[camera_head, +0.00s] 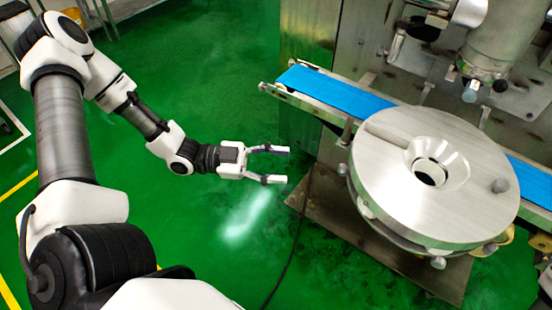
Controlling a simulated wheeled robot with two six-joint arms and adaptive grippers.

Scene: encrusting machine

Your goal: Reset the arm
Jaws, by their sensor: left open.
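My left arm comes in from the left of the head view and bends back toward the middle. My left gripper (279,164) is open, its two fingers apart and pointing right. Nothing is between the fingers. It hangs over the green floor, to the left of the encrusting machine (400,190) and apart from it. My right gripper is not in view.
The machine's round metal disc with a funnel-like centre (440,160) fills the right side. A blue conveyor belt (345,93) runs behind it. A dark cable (292,250) lies on the green floor (200,60), which is mostly clear around my left arm.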

